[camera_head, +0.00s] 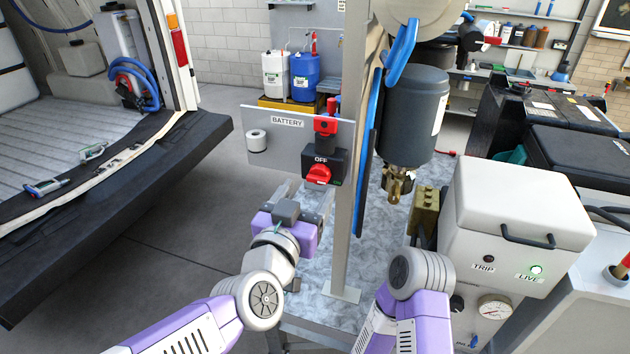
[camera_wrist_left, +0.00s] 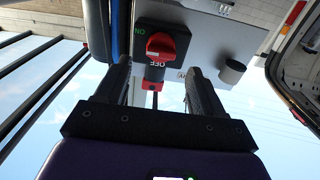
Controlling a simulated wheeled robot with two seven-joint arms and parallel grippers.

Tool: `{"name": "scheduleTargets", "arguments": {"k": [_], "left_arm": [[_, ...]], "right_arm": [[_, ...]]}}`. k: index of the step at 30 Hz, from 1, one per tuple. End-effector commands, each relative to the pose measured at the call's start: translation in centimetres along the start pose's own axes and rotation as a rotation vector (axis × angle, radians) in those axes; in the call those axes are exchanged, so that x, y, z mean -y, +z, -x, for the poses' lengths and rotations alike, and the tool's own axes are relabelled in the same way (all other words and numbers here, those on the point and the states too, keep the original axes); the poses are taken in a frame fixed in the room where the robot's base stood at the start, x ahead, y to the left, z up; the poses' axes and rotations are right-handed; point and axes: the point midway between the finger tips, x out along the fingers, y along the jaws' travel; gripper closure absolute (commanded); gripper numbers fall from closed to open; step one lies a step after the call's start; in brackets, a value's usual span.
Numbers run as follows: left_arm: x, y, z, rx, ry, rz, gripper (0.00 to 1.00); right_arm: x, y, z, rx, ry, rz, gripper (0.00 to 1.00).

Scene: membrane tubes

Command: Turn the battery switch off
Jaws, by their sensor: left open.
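The battery switch is a black box (camera_head: 338,162) with a red rotary knob (camera_head: 318,174), on a grey panel (camera_head: 290,125) labelled BATTERY. OFF is printed above the knob and a green ON is at its lower right. In the left wrist view the red knob (camera_wrist_left: 160,45) appears upside down, beyond the fingertips. I cannot tell exactly where its pointer sits. My left gripper (camera_head: 300,196) is in front of and below the switch. Its fingers are open and empty in the wrist view (camera_wrist_left: 158,75), with the knob roughly between them and apart. My right gripper is out of view.
A red part (camera_head: 325,124) sits just above the switch. A grey post (camera_head: 350,200) stands right of it. A white round knob (camera_head: 256,141) is on the panel's left. A white box (camera_head: 515,220) has a lit green LIVE lamp (camera_head: 536,269) and a dark TRIP lamp (camera_head: 488,258).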

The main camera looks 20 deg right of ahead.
Motion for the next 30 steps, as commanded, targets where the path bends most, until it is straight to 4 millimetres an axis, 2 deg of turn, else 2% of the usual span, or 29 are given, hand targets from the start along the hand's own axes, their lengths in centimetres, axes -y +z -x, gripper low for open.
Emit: {"name": "scheduleTargets", "arguments": {"k": [3,9,21,30], "left_arm": [[0.1,0.2,-2.0,0.002,-0.002,-0.001,0.32],[0.1,0.1,-4.3,0.001,-0.002,-0.001,0.32],[0.1,0.1,-5.0,0.002,-0.001,0.001,0.33],[0.1,0.1,-5.0,0.001,-0.001,0.001,0.79]], "right_arm": [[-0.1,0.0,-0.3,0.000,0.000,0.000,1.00],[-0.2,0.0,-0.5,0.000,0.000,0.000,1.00],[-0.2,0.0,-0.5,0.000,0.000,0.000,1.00],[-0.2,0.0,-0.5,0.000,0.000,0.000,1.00]]}}
